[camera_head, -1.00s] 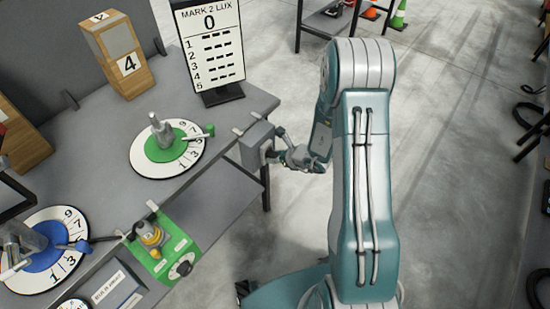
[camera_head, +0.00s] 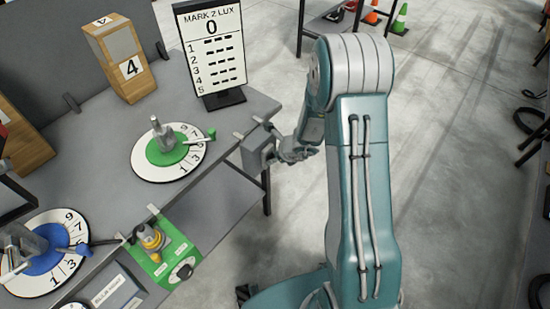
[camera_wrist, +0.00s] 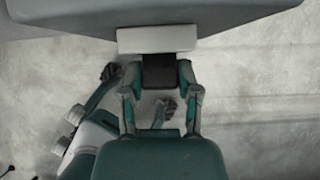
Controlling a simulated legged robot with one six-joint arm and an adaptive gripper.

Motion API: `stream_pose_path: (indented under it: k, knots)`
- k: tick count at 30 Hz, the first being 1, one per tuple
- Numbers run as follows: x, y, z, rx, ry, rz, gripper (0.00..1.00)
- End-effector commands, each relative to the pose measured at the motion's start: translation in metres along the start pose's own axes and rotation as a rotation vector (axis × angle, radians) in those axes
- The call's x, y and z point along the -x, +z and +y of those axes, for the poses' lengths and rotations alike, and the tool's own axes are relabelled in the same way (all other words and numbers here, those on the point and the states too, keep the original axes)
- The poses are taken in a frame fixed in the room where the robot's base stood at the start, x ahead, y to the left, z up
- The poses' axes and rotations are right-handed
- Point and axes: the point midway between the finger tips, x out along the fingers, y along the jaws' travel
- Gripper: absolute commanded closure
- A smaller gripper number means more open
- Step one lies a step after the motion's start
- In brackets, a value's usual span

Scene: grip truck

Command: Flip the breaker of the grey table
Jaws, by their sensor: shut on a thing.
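The grey table (camera_head: 100,150) stands at the left of the head view. A grey breaker box (camera_head: 254,150) hangs at its right edge. My gripper (camera_head: 280,156) is at the box's right side. A dark breaker lever (camera_wrist: 158,72) sticks out from the plate. My gripper (camera_wrist: 160,82) has one finger on each side of the lever and is shut on it. In the head view the lever is hidden by my gripper, so its up or down position cannot be told.
On the table are a green dial (camera_head: 168,152), a blue dial (camera_head: 45,250), a green panel (camera_head: 165,255), a wooden box marked 4 (camera_head: 122,62) and a score board (camera_head: 211,55). Open concrete floor lies right of the table.

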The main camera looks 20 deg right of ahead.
Motion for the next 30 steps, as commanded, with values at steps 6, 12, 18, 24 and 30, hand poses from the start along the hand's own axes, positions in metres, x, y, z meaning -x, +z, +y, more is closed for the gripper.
stream_pose_path:
  k: [6,12,18,24,30]
  knots:
    - [0.000,0.004,-0.002,0.002,-0.004,-0.007,1.00]
    - [0.000,0.003,-0.002,0.001,-0.003,-0.006,0.23]
    - [0.000,0.001,-0.001,0.001,-0.002,-0.004,0.23]
    - [0.006,0.002,-0.001,0.001,-0.002,-0.004,0.23]
    - [0.036,0.002,-0.001,0.003,-0.005,-0.006,0.23]
